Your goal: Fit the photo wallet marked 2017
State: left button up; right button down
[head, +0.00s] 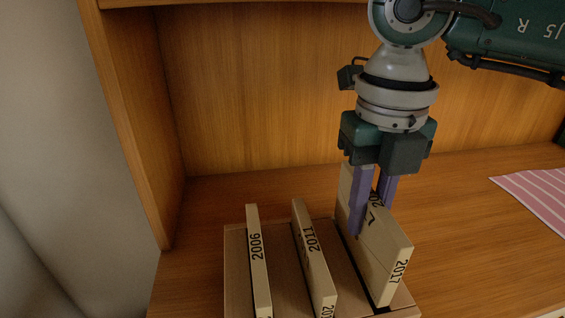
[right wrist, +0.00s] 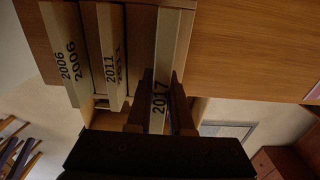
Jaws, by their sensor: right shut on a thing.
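The cream photo wallet marked 2017 (head: 392,265) stands on edge at the right end of a wooden rack (head: 236,270) in the head view. My right gripper (head: 371,212) is shut on it from above, one purple finger on each side. In the right wrist view the 2017 wallet (right wrist: 162,80) lies between the dark fingers. A dark slot shows at its lower front end; I cannot tell how deep the wallet sits in it. Wallets marked 2006 (head: 257,265) and 2011 (head: 312,255) stand in the rack to its left. My left gripper is not in view.
The rack stands on a wooden surface (head: 460,230) with a wooden side panel (head: 125,120) at left and a back panel (head: 260,95) behind. A pink striped cloth or sheet (head: 535,198) lies at right. The surface between it and the rack is clear.

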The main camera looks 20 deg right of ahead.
aim_at(361, 242)
jog(key=shift+f+b, duration=0.85)
jog(key=shift+f, duration=0.3)
jog(key=shift+f, duration=0.25)
dwell(1.1)
jog(key=shift+f+b, duration=0.8)
dwell(0.4)
jog(key=shift+f+b, duration=0.3)
jog(key=shift+f, duration=0.1)
